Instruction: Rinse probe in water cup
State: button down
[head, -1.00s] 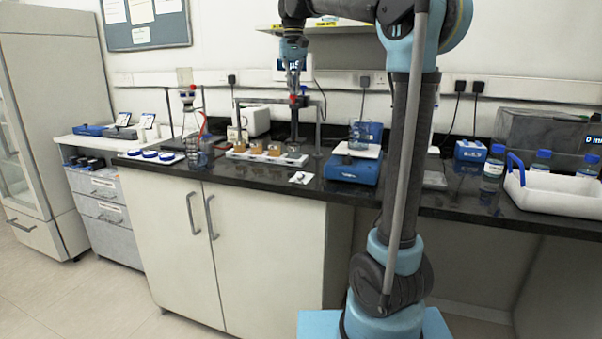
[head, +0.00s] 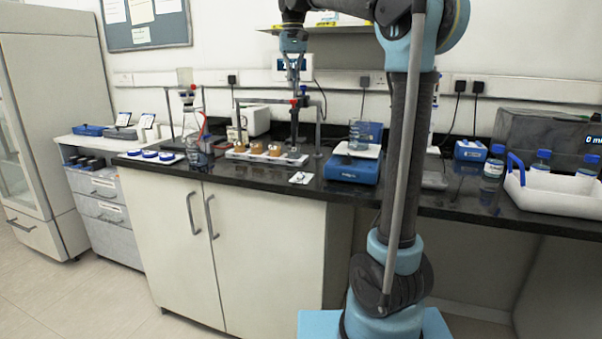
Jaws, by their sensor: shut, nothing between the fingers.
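My gripper (head: 295,81) points down at the upper middle of the head view. It is shut with nothing seen between its fingers. Just below it, a dark upright probe (head: 294,122) with a red part near its top hangs at a grey frame stand. The probe's lower end is above or in a clear cup (head: 294,154), the water cup; I cannot tell if the tip is in the water. This cup stands at the right end of a white tray (head: 238,156), beside three cups of brown liquid (head: 256,147).
A blue stirrer (head: 352,169) with a beaker (head: 358,133) stands right of the tray. Left are a flask in a stand (head: 192,125) and blue-lidded dishes (head: 150,154). A white paper (head: 300,178) lies in front. A bottle carrier (head: 555,194) is far right.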

jog(key=shift+r, duration=1.95)
